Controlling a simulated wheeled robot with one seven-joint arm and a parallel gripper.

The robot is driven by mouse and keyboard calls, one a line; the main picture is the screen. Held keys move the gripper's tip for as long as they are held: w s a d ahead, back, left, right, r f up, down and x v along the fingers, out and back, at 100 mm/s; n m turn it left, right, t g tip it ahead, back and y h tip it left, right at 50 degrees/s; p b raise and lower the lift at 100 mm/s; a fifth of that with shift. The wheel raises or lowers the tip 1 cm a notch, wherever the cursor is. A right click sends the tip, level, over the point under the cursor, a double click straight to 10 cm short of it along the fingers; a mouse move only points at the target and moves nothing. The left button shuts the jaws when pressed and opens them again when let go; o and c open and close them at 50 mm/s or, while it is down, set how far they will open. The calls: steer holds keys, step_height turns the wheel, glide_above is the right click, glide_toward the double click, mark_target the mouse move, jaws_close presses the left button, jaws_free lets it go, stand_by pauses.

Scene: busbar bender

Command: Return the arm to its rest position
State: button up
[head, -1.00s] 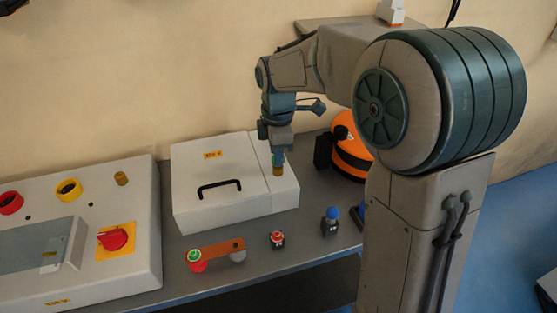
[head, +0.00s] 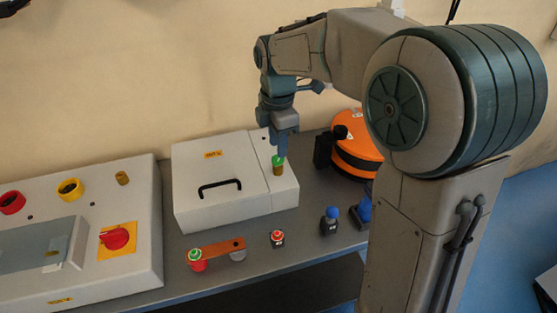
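My gripper (head: 282,150) points down at the right part of the white box with the black handle (head: 222,160). Its fingertips are just above or beside a small brass piece with a green top (head: 278,166) on that box. From this angle I cannot tell whether they touch it, nor whether the fingers are apart. My arm reaches in from the right, bent at the elbow, above the grey table (head: 310,250).
A copper bar (head: 222,247) lies by a red and green part (head: 195,259). A red button (head: 277,238) and blue-topped parts (head: 330,221) stand on the table front. An orange and black object (head: 357,152) is behind. A control panel (head: 116,238) is at left.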

step_height(320, 180, up, 10)
steer(key=s+d+f+m+t, duration=0.1)
steer(key=s+d+f+m, duration=0.4)
steer(key=s+d+m, duration=0.2)
steer(key=s+d+f+m+t, duration=0.2)
steer(key=s+d+f+m, duration=0.4)
steer(key=s+m, duration=0.6)
steer(key=d+m, duration=0.1)
steer(key=m, duration=0.2)
steer(key=shift+m, duration=0.3)
